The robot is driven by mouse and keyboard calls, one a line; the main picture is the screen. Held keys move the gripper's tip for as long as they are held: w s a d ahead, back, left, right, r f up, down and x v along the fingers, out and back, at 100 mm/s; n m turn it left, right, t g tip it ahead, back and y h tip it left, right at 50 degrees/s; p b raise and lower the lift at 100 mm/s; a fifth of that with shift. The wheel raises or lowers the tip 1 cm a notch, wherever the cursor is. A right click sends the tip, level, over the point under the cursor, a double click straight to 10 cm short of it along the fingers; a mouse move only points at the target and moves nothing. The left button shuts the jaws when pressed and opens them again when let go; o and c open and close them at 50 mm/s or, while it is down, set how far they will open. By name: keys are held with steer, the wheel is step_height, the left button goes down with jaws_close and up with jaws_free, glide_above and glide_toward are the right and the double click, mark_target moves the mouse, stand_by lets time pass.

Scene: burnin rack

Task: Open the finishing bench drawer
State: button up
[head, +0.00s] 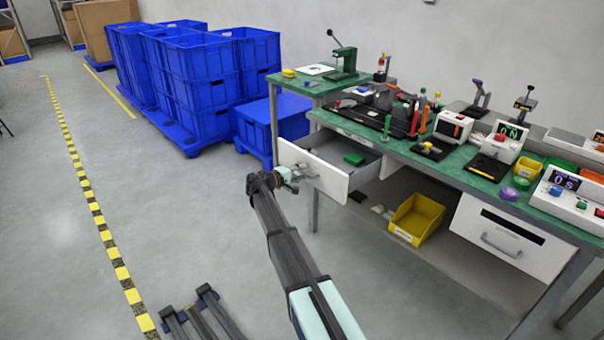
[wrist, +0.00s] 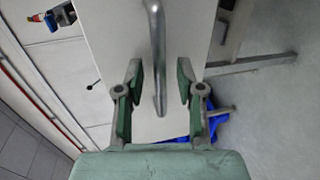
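A white drawer (head: 330,180) under the left end of the green-topped bench (head: 425,155) stands pulled out, its inside showing. A green object (head: 354,158) lies in it. The drawer front also fills the middle of the wrist view (wrist: 112,30). Its grey bar handle (wrist: 156,50) runs down between the two fingers of my gripper (wrist: 158,85). The fingers are apart, with a visible gap on each side of the bar. In the head view my gripper (head: 291,177) is at the drawer's front face, and the handle there is mostly hidden by it.
A second white drawer (head: 508,238) with a handle sits shut under the bench's right part. A yellow bin (head: 417,219) stands on the lower shelf. Blue crates (head: 200,90) stand at the back left. Tools and devices crowd the benchtop.

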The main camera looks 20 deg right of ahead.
steer(key=v, duration=1.1)
steer(key=shift+a, duration=0.2)
steer(key=s+a+f+m+g+y, duration=0.1)
steer(key=s+a+f+g+y, duration=0.15)
steer(key=s+f, duration=0.95)
steer(key=s+a+f+g+y, duration=0.2)
steer(key=s+f+y, duration=0.2)
steer(key=s+f, duration=0.8)
steer(key=s+a+f+m+g+y, duration=0.1)
steer(key=s+a+f+g+y, duration=0.2)
steer(key=s+f, duration=0.9)
steer(key=s+a+f+m+g+y, duration=0.1)
steer(key=s+f+g+y, duration=0.1)
steer(key=s, duration=0.9)
steer(key=s+a+f+g+y, duration=0.1)
steer(key=s+f, duration=0.1)
steer(key=s, duration=0.9)
steer(key=s+a+f+m+g+y, duration=0.1)
steer(key=s+a+f+g+y, duration=0.1)
steer(key=s, duration=0.8)
step_height(320, 180, up, 13)
steer(key=p, duration=1.3)
steer(key=shift+s+d, duration=0.3)
steer(key=shift+s, duration=0.15)
